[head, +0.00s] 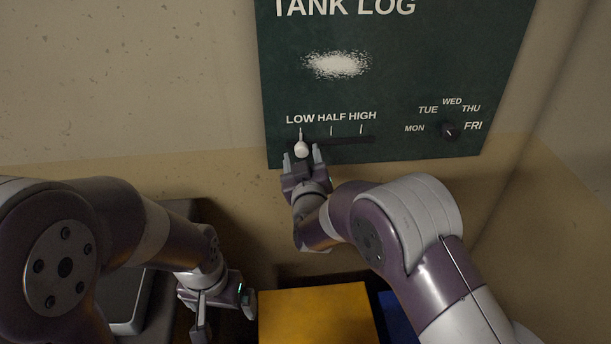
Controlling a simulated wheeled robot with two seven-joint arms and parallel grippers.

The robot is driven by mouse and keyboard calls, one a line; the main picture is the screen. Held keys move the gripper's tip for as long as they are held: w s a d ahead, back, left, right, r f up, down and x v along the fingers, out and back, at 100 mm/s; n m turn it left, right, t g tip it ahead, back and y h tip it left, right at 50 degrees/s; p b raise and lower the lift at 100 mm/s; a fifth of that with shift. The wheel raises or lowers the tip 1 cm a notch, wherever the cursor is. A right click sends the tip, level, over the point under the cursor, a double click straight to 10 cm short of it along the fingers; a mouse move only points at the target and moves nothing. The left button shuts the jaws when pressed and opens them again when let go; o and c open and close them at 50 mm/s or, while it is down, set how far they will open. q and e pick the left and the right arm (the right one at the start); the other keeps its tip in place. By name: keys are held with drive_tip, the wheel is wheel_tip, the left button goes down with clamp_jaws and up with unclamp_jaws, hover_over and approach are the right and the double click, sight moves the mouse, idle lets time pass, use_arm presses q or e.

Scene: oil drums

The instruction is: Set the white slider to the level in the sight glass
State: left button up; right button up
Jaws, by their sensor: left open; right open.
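The white slider (301,149) sits at the left end of a dark horizontal slot (350,140) on the green TANK LOG board (400,80). It lines up with the tick under LOW; ticks for HALF and HIGH are to its right. My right gripper (303,156) is open at the board, with one finger on each side of the slider; I cannot tell whether they touch it. My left gripper (222,309) is open and empty, low and away from the board. No sight glass is visible in the head view.
A weekday dial (449,130) is at the board's lower right. A white smudge (337,65) is above the slot. A yellow box top (316,314) and a blue one (398,314) are below. A grey tray-like object (128,300) is partly hidden by my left arm.

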drive_tip(key=s+d+b, duration=0.2)
drive_tip(key=s, duration=0.8)
drive_tip(key=shift+s+b, duration=0.3)
drive_tip(key=shift+s, duration=0.05)
drive_tip(key=s+f+g, duration=0.7)
drive_tip(key=f+g, duration=0.2)
drive_tip(key=f, duration=0.4)
drive_tip(key=s+d+m+g+h, duration=0.1)
drive_tip(key=s+d+m+g, duration=0.1)
drive_tip(key=s+d, duration=0.4)
drive_tip(key=s+d+m+g+h, duration=0.2)
drive_tip(key=s+d+g, duration=0.3)
drive_tip(key=d, duration=1.2)
drive_tip(key=shift+s+m, duration=0.7)
drive_tip(key=shift+m, duration=0.1)
